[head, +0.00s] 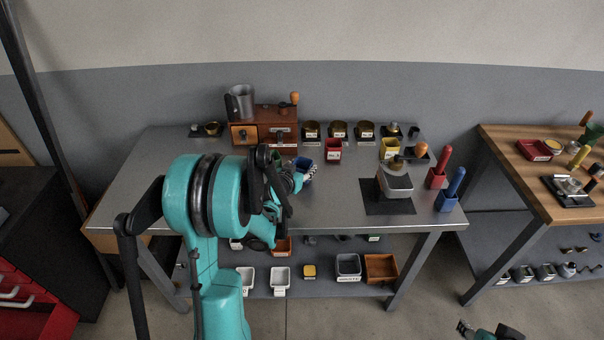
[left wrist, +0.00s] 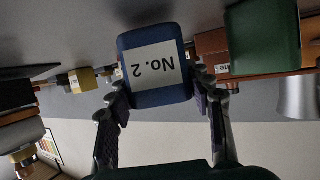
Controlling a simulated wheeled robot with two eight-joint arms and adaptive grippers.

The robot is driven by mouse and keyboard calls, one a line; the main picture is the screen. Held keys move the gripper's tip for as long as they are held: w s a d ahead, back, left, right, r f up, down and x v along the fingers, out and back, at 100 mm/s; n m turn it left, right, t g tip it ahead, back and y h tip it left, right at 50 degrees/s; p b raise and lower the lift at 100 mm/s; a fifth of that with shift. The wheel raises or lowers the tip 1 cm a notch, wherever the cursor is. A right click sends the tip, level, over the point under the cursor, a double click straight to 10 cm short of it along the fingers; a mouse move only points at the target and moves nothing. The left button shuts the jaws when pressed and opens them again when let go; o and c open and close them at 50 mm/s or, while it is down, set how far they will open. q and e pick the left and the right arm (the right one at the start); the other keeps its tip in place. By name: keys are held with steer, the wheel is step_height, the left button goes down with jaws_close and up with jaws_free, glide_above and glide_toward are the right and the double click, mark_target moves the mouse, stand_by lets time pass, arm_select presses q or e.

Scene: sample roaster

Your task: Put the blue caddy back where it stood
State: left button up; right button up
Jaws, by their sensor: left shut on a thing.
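The blue caddy (head: 304,163) is at the back middle of the grey workbench, left of a red caddy (head: 333,150). In the left wrist view the blue caddy (left wrist: 153,82) appears upside down, with a white "No. 2" label facing the camera. My left gripper (head: 309,173) is shut on it, one finger on each side in the wrist view (left wrist: 158,95). I cannot tell whether its base touches the bench. My right gripper (head: 464,327) shows only partly at the bottom edge, away from the bench; its jaw state is unclear.
A green caddy (left wrist: 263,38) stands beside the blue one in the wrist view. A wooden grinder (head: 277,125) and several tins (head: 339,130) line the back. A yellow caddy (head: 390,149) and a scale (head: 395,183) are to the right. The bench's front middle (head: 325,207) is clear.

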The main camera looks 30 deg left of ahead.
arm_select(q)
steer(key=shift+f, duration=0.5)
steer(key=shift+r, duration=0.15)
arm_select(e)
steer(key=shift+f, duration=0.2)
arm_select(q)
steer(key=o, duration=1.3)
